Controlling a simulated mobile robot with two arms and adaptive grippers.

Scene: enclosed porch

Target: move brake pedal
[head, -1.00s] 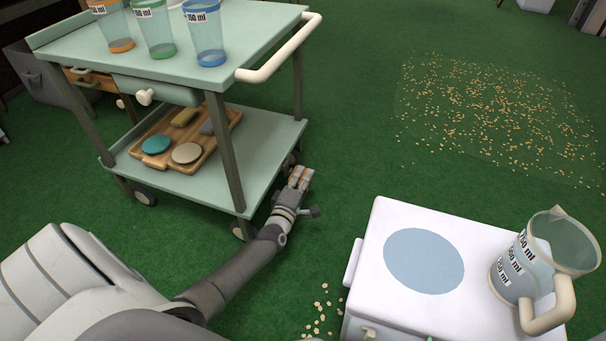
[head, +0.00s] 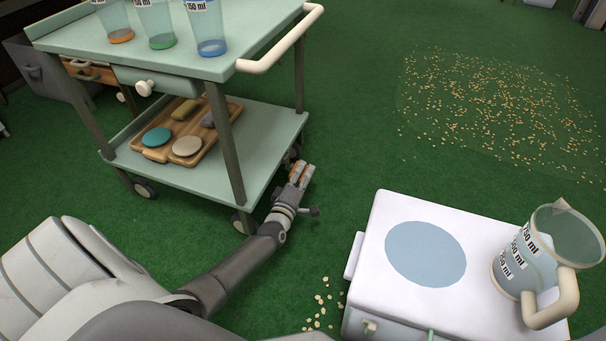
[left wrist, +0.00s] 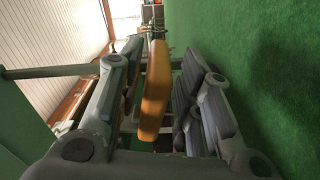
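The brake pedal is an orange bar (left wrist: 153,90) low on the green trolley (head: 275,152). In the left wrist view it lies between the two grey fingers of my left gripper (left wrist: 160,100), with a visible gap to at least the right finger. In the head view my left gripper (head: 302,176) is down near the floor beside the trolley's near right corner, by its wheels. Its fingers are apart, and a little orange shows by them. I cannot tell whether a finger touches the pedal. My right gripper is out of view.
The trolley carries several measuring cups (head: 209,28) on top and a wooden tray (head: 213,141) below. A white box (head: 380,280) with a large jug (head: 525,262) stands at the right front. Flakes lie on the green floor (head: 500,105), otherwise open at the back right.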

